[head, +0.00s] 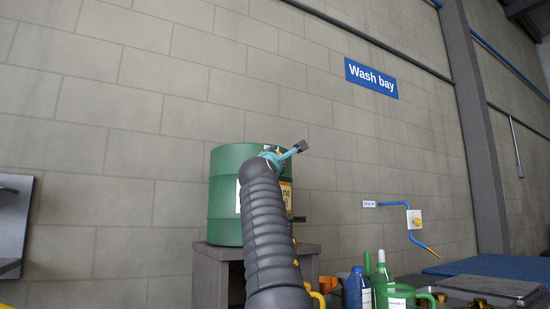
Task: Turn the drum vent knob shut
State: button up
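A green drum (226,200) with a yellow and white label stands against the block wall, on a grey stand (211,270). My arm, in a dark ribbed sleeve, rises in front of the drum and covers its middle and part of its top. My gripper (300,147) seems to be the small teal and dark end at the drum's top right edge. Its fingers are too small and too hidden to tell open from shut. I cannot make out the vent knob. A small dark fitting shows at the drum's lower right, beside my arm.
A blue bottle (357,290) and green containers (397,297) stand at the lower right, near a dark case (490,287). A dark panel (12,225) is at far left. The air above the drum is clear.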

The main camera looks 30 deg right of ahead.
jog(key=shift+w+f, duration=0.1)
jog(key=shift+f, duration=0.05)
jog(key=o, duration=1.1)
jog(key=shift+o, duration=0.2)
jog(key=shift+s, duration=0.2)
jog(key=shift+a, duration=0.15)
jog(key=v, duration=0.7)
